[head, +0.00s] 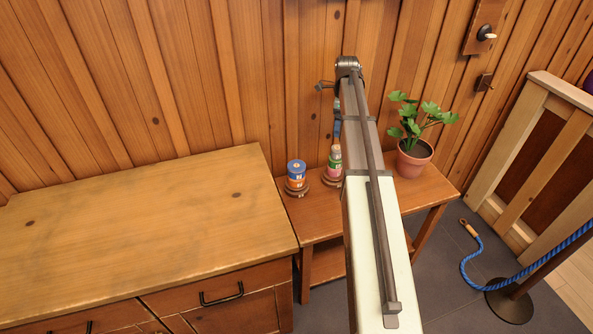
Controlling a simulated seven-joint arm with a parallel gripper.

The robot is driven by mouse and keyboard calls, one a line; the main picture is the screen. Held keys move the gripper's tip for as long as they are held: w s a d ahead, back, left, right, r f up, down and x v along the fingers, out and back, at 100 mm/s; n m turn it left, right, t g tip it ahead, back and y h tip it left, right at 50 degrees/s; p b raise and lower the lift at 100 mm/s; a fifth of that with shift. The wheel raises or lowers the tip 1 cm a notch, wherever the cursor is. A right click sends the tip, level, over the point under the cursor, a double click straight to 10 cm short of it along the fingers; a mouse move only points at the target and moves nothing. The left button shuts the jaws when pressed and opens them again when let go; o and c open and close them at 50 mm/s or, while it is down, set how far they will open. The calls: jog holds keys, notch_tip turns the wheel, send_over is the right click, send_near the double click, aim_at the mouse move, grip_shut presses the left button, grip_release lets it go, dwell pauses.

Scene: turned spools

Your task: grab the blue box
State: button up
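A small container with a blue top and an orange band (296,175) stands upright on a round dark base on the low wooden side table. It looks more like a round can than a box, and no other blue box is clear to see. My arm rises from the bottom of the head view, passes right of the container and ends high in front of the wall. I cannot make out my gripper's fingers. A narrow blue strip (337,124) shows at the arm's left edge; I cannot tell what it belongs to.
A pink and green bottle (334,163) stands just right of the container, close to my arm. A potted plant (414,155) is at the side table's (318,215) right end. A wide wooden cabinet (140,230) with a bare top fills the left. A blue rope (530,268) hangs at right.

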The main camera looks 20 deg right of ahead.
jog(key=w+a+f+n, duration=0.1)
jog(key=w+a, duration=0.1)
jog(key=a, duration=0.6)
jog(key=n, duration=0.2)
send_over(297, 165)
notch_tip(297, 165, down, 2)
jog(key=f+n, duration=0.2)
jog(key=f, duration=0.1)
jog(key=f+n, duration=0.2)
jog(key=f, duration=0.1)
jog(key=f+n, duration=0.1)
jog(key=f, duration=0.1)
jog(key=shift+d+f+n, duration=0.4)
jog(key=shift+a+f, duration=0.15)
jog(key=shift+f, duration=1.2)
jog(key=shift+a+f, duration=0.15)
jog(key=shift+f, duration=1.15)
jog(key=c, duration=1)
jog(key=shift+r, duration=0.15)
